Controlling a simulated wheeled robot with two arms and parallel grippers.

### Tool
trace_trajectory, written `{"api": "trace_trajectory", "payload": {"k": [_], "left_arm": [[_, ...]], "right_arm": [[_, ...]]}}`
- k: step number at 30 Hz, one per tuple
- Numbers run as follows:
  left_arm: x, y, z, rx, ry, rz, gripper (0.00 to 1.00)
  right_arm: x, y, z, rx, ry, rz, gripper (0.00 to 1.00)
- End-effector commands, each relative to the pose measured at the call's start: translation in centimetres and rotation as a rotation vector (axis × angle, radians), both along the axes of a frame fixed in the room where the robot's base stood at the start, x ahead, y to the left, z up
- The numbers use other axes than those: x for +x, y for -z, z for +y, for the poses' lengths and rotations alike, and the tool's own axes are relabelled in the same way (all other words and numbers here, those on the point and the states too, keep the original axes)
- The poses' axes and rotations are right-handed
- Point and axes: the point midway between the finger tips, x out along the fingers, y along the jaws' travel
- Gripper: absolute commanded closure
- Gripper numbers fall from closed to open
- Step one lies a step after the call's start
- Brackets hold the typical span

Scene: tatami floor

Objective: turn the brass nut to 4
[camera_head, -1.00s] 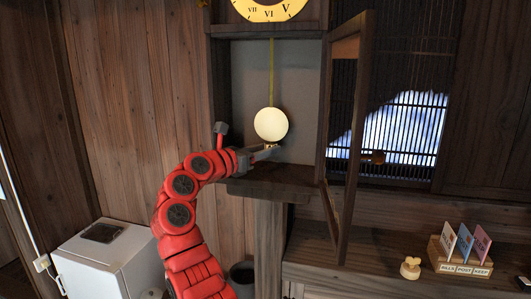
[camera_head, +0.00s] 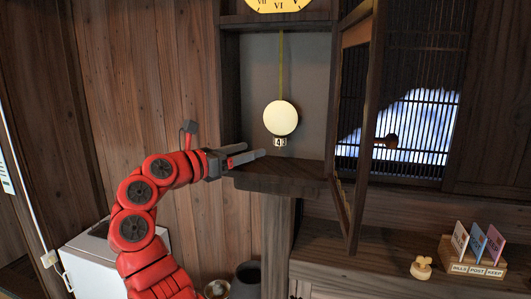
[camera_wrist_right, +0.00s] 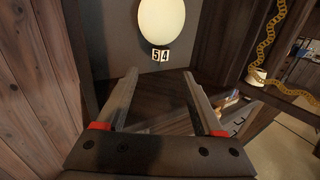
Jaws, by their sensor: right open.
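The pale round pendulum bob (camera_head: 281,118) hangs on a yellow rod inside the open clock case. The nut (camera_head: 280,142) sits just under it and shows white number faces. In the head view I read 4 and what looks like 3. In the right wrist view the nut (camera_wrist_right: 160,55) shows 5 and 4 side by side under the bob (camera_wrist_right: 162,20). My right gripper (camera_head: 252,152) is open and empty, below and left of the nut, apart from it. In the right wrist view its fingers (camera_wrist_right: 160,74) are spread with nothing between them. My left gripper is out of view.
The case's wooden ledge (camera_head: 275,179) lies under the fingers. The open clock door (camera_head: 361,130) stands to the right. A shelf at lower right holds a card rack (camera_head: 474,264) and a small pale object (camera_head: 421,268). A white cabinet (camera_head: 92,262) stands at lower left.

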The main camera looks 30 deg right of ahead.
Motion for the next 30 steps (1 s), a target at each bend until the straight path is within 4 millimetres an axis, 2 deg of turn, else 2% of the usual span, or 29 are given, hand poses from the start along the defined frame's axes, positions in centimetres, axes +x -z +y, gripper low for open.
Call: {"api": "trace_trajectory", "payload": {"k": [1, 6, 12, 30], "left_arm": [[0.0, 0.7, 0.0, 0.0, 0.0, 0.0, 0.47], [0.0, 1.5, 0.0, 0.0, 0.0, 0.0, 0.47], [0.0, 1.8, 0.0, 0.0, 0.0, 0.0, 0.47], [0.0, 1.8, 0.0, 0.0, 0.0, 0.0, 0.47]], "right_arm": [[-0.1, 0.3, 1.5, -0.002, -0.006, 0.0, 0.31], [-0.8, 0.3, 5.1, -0.001, -0.004, 0.002, 0.31], [-1.3, 0.0, 7.3, -0.002, -0.002, 0.001, 0.31], [-1.4, 0.4, 7.5, -0.007, 0.008, 0.009, 0.31]]}}
